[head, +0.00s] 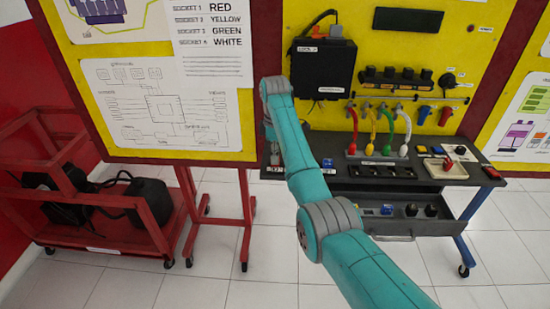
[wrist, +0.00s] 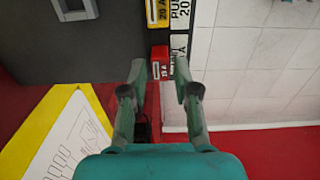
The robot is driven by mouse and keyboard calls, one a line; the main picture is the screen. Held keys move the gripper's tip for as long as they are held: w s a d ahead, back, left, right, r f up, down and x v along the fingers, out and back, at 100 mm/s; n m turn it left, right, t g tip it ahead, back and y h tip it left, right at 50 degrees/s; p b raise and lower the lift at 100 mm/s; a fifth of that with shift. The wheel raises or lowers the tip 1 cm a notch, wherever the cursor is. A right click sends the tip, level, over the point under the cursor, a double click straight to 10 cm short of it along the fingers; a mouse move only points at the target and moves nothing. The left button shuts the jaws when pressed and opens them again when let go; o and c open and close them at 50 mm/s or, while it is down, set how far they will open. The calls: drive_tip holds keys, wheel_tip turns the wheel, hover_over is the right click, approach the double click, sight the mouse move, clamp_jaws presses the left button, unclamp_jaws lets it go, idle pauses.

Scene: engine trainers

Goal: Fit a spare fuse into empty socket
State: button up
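In the wrist view a red fuse (wrist: 160,62) with a white label, seemingly 10 A, sits at the edge of the dark bench top. My gripper (wrist: 160,72) is open, its fingertips to either side of the red fuse with gaps showing. A yellow fuse (wrist: 160,12) marked 20 A sits just beyond it, beside white label plates (wrist: 179,14). In the head view my gripper (head: 269,132) hangs at the left end of the bench, partly hidden by my arm. I cannot pick out the empty socket in either view.
The bench (head: 325,145) carries coloured cables (head: 378,130) in a rack, a row of black sockets (head: 382,170) and a beige tray (head: 432,169). An open drawer (head: 365,222) is below. A red cart (head: 110,225) and a board stand to the left.

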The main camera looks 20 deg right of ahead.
drive_tip(key=shift+r, duration=1.8)
drive_tip(key=o, duration=0.6)
drive_tip(key=shift+c, duration=0.2)
drive_tip(key=shift+f, duration=0.15)
